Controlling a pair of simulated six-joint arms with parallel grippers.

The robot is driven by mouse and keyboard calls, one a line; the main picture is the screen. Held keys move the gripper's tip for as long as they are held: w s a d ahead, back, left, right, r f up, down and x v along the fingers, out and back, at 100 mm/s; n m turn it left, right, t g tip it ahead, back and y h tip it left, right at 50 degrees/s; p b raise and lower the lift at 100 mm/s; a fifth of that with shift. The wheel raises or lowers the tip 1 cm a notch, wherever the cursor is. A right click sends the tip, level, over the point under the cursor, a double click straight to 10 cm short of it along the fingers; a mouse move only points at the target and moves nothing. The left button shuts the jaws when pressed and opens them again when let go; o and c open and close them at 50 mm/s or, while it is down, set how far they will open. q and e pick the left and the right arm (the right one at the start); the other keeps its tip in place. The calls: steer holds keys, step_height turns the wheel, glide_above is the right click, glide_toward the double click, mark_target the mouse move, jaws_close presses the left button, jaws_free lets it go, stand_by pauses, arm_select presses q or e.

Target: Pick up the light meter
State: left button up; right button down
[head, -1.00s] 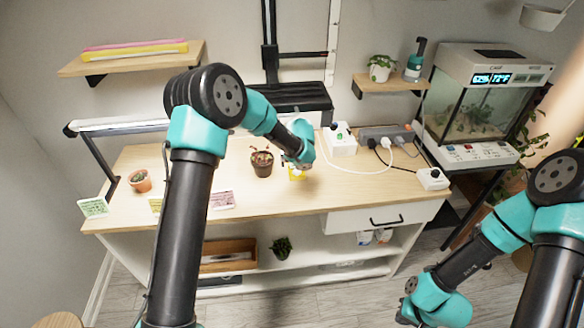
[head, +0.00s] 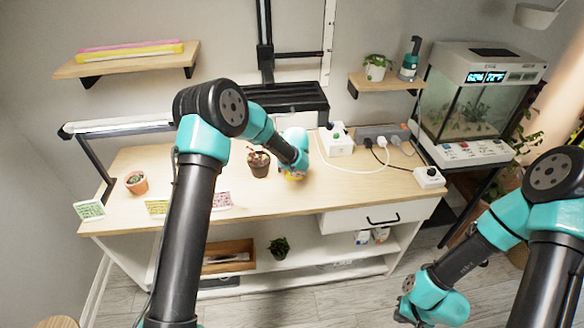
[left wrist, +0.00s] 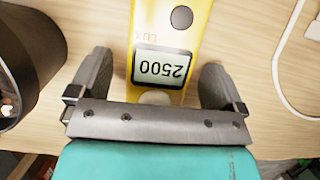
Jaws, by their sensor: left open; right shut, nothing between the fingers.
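The light meter is a yellow device with a grey screen reading 2500 and "LUX". In the left wrist view the light meter (left wrist: 201,22) lies on the wooden bench top, its screen end between my left gripper's fingers. In the head view only a bit of yellow (head: 292,177) shows beneath my left wrist. My left gripper (left wrist: 157,78) is open, one finger on each side of the meter with gaps visible. My right gripper (head: 405,303) is shut and empty, low at the right, in front of the bench and away from the meter.
A reddish plant in a dark pot (head: 259,166) stands close left of the meter. A white cable (head: 345,169) loops to its right, near a white socket box (head: 337,141). A small cactus pot (head: 137,183) and cards (head: 90,210) are at left.

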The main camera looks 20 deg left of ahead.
arm_select(q)
steer(key=shift+f, duration=0.2)
stand_by(0.7)
steer(key=c, duration=1.2)
steer(key=shift+o, duration=0.2)
steer(key=shift+r, duration=0.15)
steer(key=shift+r, duration=0.95)
step_height(320, 180, up, 2)
steer(key=s+d, duration=0.1)
steer(key=s, duration=0.4)
steer(key=s+d+r, duration=0.1)
steer(key=s+d, duration=0.1)
steer(key=s, duration=0.3)
steer(key=s+d, duration=0.1)
steer(key=s, duration=0.4)
steer(key=shift+s+d+r, duration=0.15)
steer(key=shift+s+d, duration=0.05)
